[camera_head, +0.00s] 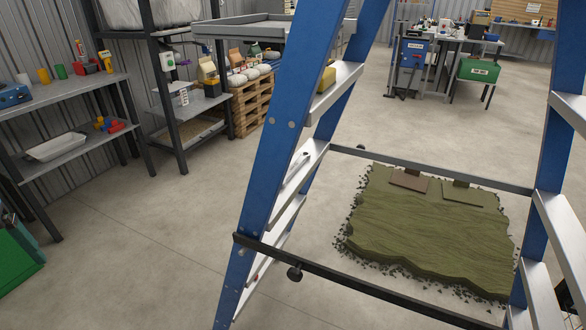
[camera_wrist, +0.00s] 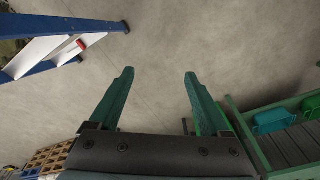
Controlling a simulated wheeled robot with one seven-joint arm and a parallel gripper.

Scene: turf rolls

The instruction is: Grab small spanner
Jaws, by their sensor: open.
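I cannot make out a small spanner for certain in either view. In the head view a small pale object (camera_head: 299,160) lies on a step of the blue ladder (camera_head: 262,150), too small to tell what it is. In the wrist view my gripper (camera_wrist: 159,75) is open, its two green fingers apart with only bare concrete floor showing between them. The ladder (camera_wrist: 60,32) also shows at the upper left of the wrist view, with a small red item (camera_wrist: 82,44) at a step. My gripper is not visible in the head view.
A turf slab (camera_head: 430,228) lies on the floor beyond the ladder's rails. Shelves with a white tray (camera_head: 55,147) stand at the left, near a stacked pallet (camera_head: 250,105). A green-framed container (camera_wrist: 248,140) is right of my gripper. The floor between is clear.

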